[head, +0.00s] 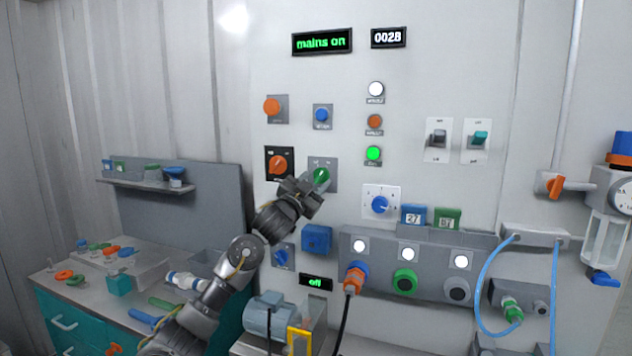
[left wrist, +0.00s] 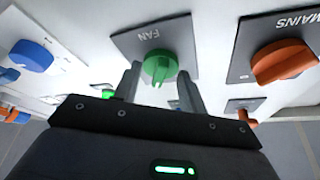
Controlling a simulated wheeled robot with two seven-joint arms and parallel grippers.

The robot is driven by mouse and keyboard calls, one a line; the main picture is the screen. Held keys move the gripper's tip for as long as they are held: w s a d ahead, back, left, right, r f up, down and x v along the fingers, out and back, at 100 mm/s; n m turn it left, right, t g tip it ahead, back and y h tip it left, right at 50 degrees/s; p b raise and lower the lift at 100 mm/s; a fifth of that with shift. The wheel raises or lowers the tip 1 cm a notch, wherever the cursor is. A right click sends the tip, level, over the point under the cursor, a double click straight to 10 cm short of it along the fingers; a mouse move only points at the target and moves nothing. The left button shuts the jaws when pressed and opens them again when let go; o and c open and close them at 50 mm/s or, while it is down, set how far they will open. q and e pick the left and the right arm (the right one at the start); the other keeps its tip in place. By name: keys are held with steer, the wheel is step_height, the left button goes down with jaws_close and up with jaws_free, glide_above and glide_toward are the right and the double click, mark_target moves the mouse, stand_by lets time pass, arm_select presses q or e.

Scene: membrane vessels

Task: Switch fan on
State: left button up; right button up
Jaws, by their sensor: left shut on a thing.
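The fan switch is a green rotary knob (head: 321,175) on a grey plate on the wall panel. In the left wrist view the knob (left wrist: 160,66) sits between the two fingers, under the upside-down label FAN. My left gripper (head: 312,184) reaches up from the lower left and is shut on this knob; its fingers also show in the left wrist view (left wrist: 160,85). A small display (head: 316,282) below reads "off". My right gripper is not in view.
The orange mains knob (head: 279,164) is close to the left of the fan knob, and the upper display (head: 322,41) reads "mains on". A white plate with a blue dial (head: 380,205) is at the lower right. A blue box (head: 317,238) sits below.

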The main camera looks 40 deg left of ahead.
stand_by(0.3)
arm_select(q)
steer(key=o, duration=0.9)
steer(key=shift+s+f, duration=0.15)
steer(key=shift+f, duration=0.05)
steer(key=b+v, duration=0.4)
steer(key=v, duration=0.6)
steer(key=shift+s, duration=0.2)
